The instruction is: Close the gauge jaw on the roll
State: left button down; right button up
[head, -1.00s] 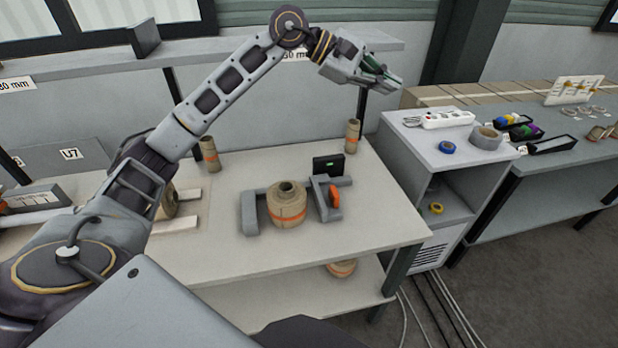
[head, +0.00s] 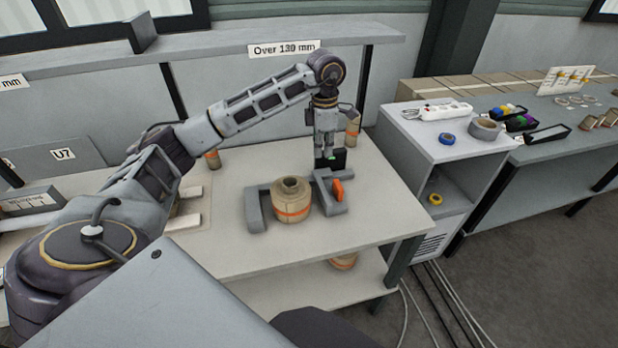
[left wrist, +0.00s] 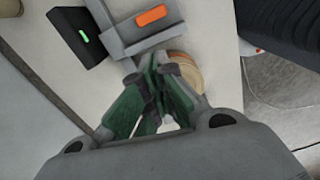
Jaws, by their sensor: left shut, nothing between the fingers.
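The kraft roll (head: 291,204), tan with an orange band, stands upright on the table between the arms of the grey gauge. The gauge's left jaw (head: 256,209) is beside the roll. Its right jaw (head: 327,190) carries an orange handle (head: 338,190). In the left wrist view the orange handle (left wrist: 152,15) is at the top, and the roll (left wrist: 185,70) is partly hidden behind the fingers. My left gripper (head: 327,155) points down just behind the gauge's right side, above the table. It is shut and empty, with green fingers together (left wrist: 158,95). My right gripper is not seen.
A black display box with a green light (head: 338,160) stands behind the gauge; it also shows in the left wrist view (left wrist: 80,38). Smaller rolls (head: 352,130) stand at the table's back. A white cabinet (head: 440,150) is to the right. The table front is clear.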

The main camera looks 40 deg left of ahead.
aim_at(308, 186)
pick_arm(q)
jog(key=shift+s+a+n, duration=0.1)
jog(key=shift+s+n, duration=0.05)
jog(key=shift+n, duration=0.45)
jog(key=s+f, duration=0.1)
jog(key=f, duration=0.2)
jog(key=a+f+p, duration=0.1)
jog(key=f, duration=0.2)
jog(key=s+a+f+p, duration=0.1)
jog(key=f, duration=0.3)
jog(key=shift+s+a, duration=0.15)
jog(key=shift+s, duration=0.15)
jog(key=shift+s+a, duration=0.15)
jog(key=shift+s, duration=0.05)
pick_arm(e)
jog(key=shift+s+a+r, duration=0.15)
jog(key=shift+a+r, duration=0.15)
jog(key=shift+r, duration=0.3)
jog(key=shift+s+a+r, duration=0.15)
jog(key=shift+a+r, duration=0.1)
jog(key=shift+r, duration=0.35)
pick_arm(q)
jog(key=shift+s, duration=0.1)
